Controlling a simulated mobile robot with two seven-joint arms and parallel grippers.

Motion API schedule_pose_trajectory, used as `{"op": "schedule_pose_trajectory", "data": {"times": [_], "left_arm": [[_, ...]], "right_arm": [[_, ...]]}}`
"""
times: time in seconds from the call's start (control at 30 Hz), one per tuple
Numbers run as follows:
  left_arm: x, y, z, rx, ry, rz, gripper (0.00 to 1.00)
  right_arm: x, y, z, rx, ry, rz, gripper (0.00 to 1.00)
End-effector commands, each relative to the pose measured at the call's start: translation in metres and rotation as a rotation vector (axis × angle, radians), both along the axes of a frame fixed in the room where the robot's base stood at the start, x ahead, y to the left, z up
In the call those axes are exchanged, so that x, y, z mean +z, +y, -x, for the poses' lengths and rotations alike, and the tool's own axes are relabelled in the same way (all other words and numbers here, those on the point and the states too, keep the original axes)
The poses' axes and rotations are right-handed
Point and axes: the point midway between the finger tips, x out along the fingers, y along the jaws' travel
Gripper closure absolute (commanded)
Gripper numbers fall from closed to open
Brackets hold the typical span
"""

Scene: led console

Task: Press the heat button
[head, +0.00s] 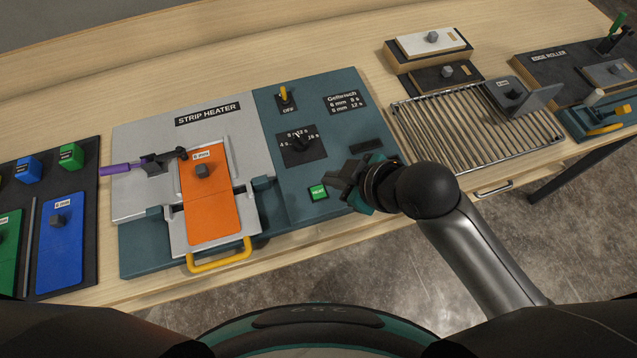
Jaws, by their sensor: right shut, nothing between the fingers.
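The green heat button (318,192) sits on the teal right-hand panel of the strip heater (300,214), near its front edge. My right gripper (332,182) is shut and empty, with its fingertips just right of the button and close to it. I cannot tell whether they touch it. Above the button are a timer dial (300,144) and a yellow toggle switch (283,95) by the label OFF. An orange sheet (212,212) with a grey knob lies on the heater's left part. My left gripper is not in view.
A yellow handle (219,257) sticks out at the heater's front. A purple-handled clamp (125,168) lies on its left side. A rack with blue (61,250) and green sheets stands left. A wire rack (475,125) and the edge roller station (560,65) are right.

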Motion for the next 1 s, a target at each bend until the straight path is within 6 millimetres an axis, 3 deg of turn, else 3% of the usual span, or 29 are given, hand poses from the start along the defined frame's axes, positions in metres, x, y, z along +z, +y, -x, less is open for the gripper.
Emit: {"op": "schedule_pose_trajectory", "data": {"times": [0.2,0.4,1.0], "left_arm": [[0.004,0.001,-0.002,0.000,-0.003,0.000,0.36],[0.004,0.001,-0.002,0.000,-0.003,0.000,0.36],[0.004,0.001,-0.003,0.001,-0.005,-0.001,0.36]], "right_arm": [[0.014,0.026,-0.013,0.336,-0.165,0.050,1.00],[0.010,0.024,-0.023,0.521,-0.255,0.097,1.00],[0.006,0.015,-0.031,0.610,-0.303,0.127,1.00]]}}
